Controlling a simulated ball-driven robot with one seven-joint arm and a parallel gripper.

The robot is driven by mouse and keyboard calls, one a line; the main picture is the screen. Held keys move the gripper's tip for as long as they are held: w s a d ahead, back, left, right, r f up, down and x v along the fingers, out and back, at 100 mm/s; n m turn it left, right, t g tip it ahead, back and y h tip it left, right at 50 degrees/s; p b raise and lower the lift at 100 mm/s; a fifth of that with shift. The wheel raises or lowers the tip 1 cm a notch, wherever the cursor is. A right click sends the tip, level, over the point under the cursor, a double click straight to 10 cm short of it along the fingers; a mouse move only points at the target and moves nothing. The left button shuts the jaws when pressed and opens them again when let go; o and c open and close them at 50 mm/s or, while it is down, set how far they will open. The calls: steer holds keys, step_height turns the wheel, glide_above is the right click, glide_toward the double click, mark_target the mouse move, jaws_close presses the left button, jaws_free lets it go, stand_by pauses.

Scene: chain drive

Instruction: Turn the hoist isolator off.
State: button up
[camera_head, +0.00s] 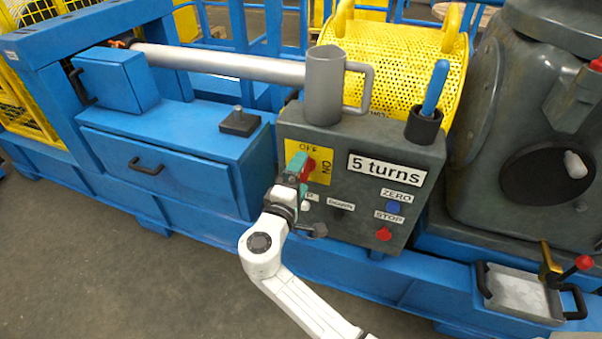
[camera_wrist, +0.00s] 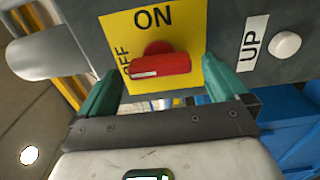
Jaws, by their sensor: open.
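The hoist isolator is a red handle (camera_head: 308,168) on a yellow plate (camera_head: 294,150) marked OFF and ON, on a grey control box. In the wrist view the red handle (camera_wrist: 160,66) lies crosswise, with a pale mark on its left half, toward the word OFF; ON stands above it. My gripper (camera_wrist: 160,72) is open, with one green finger on each side of the handle and gaps visible between. In the head view my gripper (camera_head: 298,168) is in front of the plate and partly hides the handle.
The grey box (camera_head: 345,205) also carries a "5 turns" display (camera_head: 388,167), a blue ZERO button (camera_head: 392,207), a red STOP button (camera_head: 383,234) and a white UP button (camera_wrist: 286,45) close to my gripper. A grey mug (camera_head: 323,85) stands on top.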

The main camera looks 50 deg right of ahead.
steer(key=v, duration=0.9)
steer(key=shift+a, duration=0.15)
steer(key=s+d+f+m+g+y, duration=0.1)
steer(key=s+f+m+g+y, duration=0.1)
steer(key=s+f+y, duration=0.45)
steer(key=s+d+f+m+g+y, duration=0.2)
steer(key=s+f+g+y, duration=0.15)
steer(key=s+f, duration=0.45)
steer(key=s+a+y, duration=0.7)
steer(key=s+a, duration=0.1)
steer(key=s, duration=0.1)
step_height(320, 180, up, 14)
steer(key=p, duration=1.5)
steer(key=shift+w+m, duration=0.3)
steer(key=shift+d+r, duration=0.1)
steer(key=shift+d, duration=0.05)
steer(key=shift+c, duration=0.2)
